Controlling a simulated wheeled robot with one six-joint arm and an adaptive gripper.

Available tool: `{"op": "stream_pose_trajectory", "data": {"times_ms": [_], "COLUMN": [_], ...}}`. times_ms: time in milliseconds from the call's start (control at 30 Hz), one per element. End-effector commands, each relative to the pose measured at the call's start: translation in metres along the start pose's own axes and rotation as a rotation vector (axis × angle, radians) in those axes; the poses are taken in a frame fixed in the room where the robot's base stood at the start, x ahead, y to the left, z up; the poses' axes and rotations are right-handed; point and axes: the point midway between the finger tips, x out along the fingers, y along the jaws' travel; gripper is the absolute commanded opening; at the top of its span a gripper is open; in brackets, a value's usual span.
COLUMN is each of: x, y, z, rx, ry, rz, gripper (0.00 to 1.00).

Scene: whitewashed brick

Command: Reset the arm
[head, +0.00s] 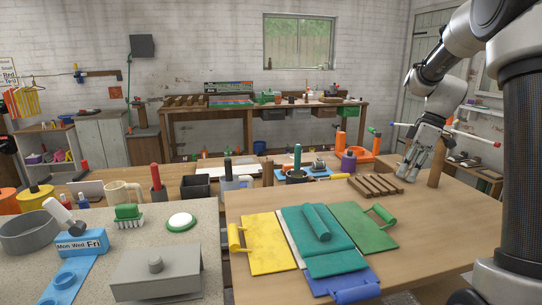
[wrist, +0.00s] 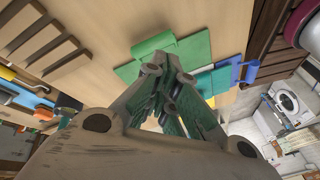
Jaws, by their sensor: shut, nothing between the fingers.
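My gripper (head: 407,177) is at the right of the head view, above the back right part of the wooden table (head: 455,215), pointing down. Its grey fingers are together with nothing between them. In the wrist view my gripper (wrist: 168,68) fills the lower middle, fingertips closed. My arm comes in from the upper right of the head view. Whether the fingertips touch the table I cannot tell.
A slatted wooden rack (head: 375,188) lies left of the gripper, and a wooden cylinder (head: 437,163) stands close to its right. Yellow (head: 268,257), teal (head: 330,262), green (head: 352,222) and blue (head: 345,286) handled boards lie nearer. The table's right front is bare.

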Motion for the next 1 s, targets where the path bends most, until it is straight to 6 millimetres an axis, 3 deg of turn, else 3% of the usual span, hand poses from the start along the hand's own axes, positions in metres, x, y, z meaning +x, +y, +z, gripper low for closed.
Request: {"op": "stream_pose_trajectory", "data": {"times_ms": [200, 400, 600, 700, 1000], "x": [0.001, -0.006, -0.001, 0.000, -0.014], "y": [-0.073, -0.159, -0.224, -0.245, -0.260], "z": [0.038, 0.066, 0.088, 0.092, 0.083], "rx": [0.684, 1.064, 1.087, 1.035, 0.964], "ry": [-0.074, -0.008, 0.096, 0.137, 0.224], "rz": [0.144, 0.344, 0.473, 0.508, 0.547], "gripper": [0.00, 0.00, 0.00, 0.00, 0.00]}}
